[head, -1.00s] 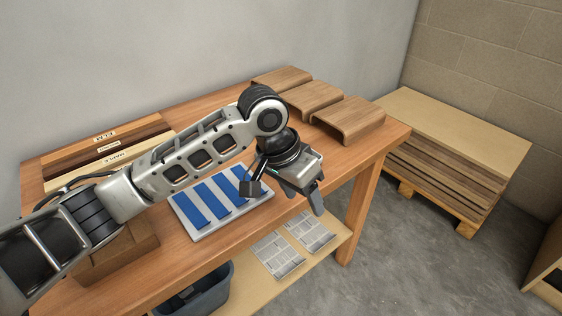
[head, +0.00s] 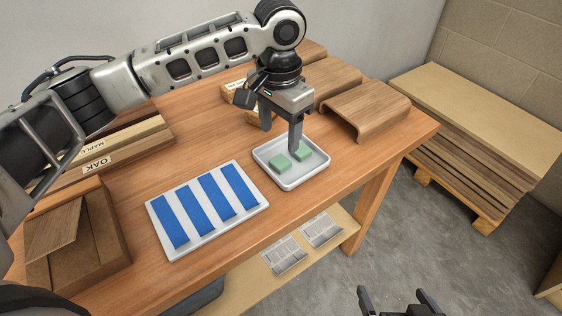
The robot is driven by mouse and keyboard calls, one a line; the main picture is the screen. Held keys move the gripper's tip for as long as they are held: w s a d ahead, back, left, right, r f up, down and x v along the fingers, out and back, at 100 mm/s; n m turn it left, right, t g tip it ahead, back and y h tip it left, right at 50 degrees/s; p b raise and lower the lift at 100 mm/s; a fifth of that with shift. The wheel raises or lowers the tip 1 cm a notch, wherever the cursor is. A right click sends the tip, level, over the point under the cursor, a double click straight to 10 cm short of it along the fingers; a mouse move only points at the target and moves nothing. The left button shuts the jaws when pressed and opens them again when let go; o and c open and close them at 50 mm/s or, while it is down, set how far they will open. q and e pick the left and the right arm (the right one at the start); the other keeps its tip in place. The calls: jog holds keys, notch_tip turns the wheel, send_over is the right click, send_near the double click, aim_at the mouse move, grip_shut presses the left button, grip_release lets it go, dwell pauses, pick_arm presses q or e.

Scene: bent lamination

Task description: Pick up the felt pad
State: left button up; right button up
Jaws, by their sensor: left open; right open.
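Two small green pads lie in a white tray on the bench; I take them as the felt pads. The nearer-left green pad (head: 281,163) shows clearly. The other green pad (head: 303,153) is partly covered by a finger of my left gripper. The white tray (head: 290,184) stands near the bench's front edge. My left gripper (head: 281,140) points down, open and empty, over the back of the tray. I cannot tell whether its right finger touches a pad. My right gripper (head: 398,298) is open at the bottom edge, off the bench.
A board with blue strips (head: 207,210) lies left of the tray. Curved wooden pieces (head: 366,108) stand at the back right. Labelled wood strips (head: 110,150) and a wooden form (head: 75,240) are at the left. Printed sheets (head: 285,255) lie on the lower shelf.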

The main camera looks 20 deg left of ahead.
aim_at(279, 162)
pick_arm(q)
notch_tip(279, 162, down, 8)
jog(key=shift+a+r, duration=0.1)
dwell(0.4)
jog(key=c, duration=1.1)
